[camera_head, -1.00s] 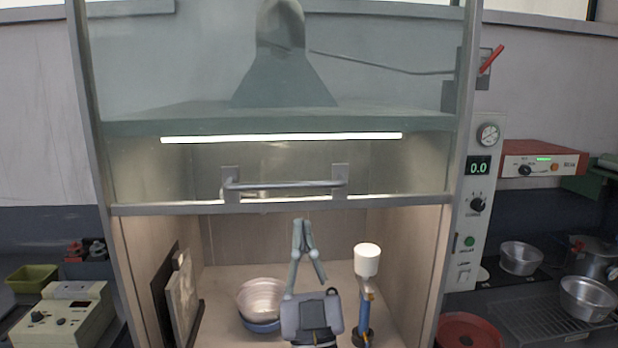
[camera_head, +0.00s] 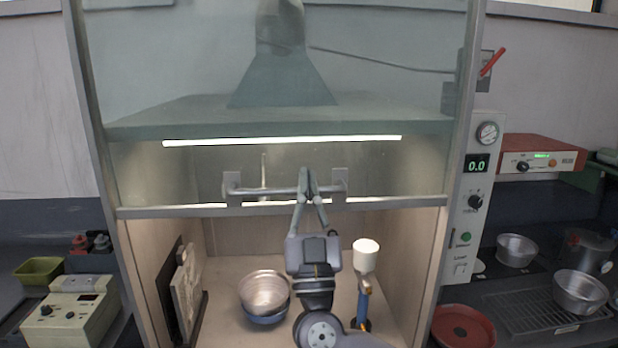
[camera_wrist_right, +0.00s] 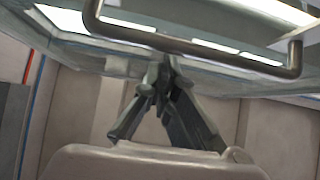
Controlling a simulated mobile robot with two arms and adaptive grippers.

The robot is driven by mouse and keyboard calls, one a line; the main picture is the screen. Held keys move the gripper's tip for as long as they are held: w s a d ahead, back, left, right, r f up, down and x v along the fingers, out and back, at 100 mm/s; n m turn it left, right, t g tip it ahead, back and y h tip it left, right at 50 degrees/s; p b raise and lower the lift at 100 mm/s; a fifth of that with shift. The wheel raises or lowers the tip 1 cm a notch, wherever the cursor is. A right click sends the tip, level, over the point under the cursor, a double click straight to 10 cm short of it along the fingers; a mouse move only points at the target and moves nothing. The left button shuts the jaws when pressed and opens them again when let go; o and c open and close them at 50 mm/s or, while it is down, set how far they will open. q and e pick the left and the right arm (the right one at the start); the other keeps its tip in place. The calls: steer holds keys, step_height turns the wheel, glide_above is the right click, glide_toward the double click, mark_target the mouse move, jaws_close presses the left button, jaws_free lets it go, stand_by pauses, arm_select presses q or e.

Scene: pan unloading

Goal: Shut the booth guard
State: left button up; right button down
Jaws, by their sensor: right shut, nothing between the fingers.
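The booth guard is a clear glass sash (camera_head: 400,165) with a metal bottom rail (camera_head: 400,203). It stands raised, with the booth open below it. Its horizontal bar handle (camera_head: 265,191) is on the front of the glass. My right gripper (camera_head: 305,172) is shut and empty, pointing up, and its fingers overlap the right part of the handle in the head view. In the wrist view the fingertips (camera_wrist_right: 163,62) are right by the handle bar (camera_wrist_right: 220,53); I cannot tell whether they touch it. My left gripper is not in view.
Inside the booth are stacked bowls (camera_head: 264,290), a blue-handled stand with a white top (camera_head: 365,256) and a panel (camera_head: 186,290) at the left. A control column (camera_head: 470,210) stands at the right. Metal pans (camera_head: 580,290) and a red dish (camera_head: 463,328) lie farther right.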

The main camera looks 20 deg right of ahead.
steer(key=shift+f, duration=0.5)
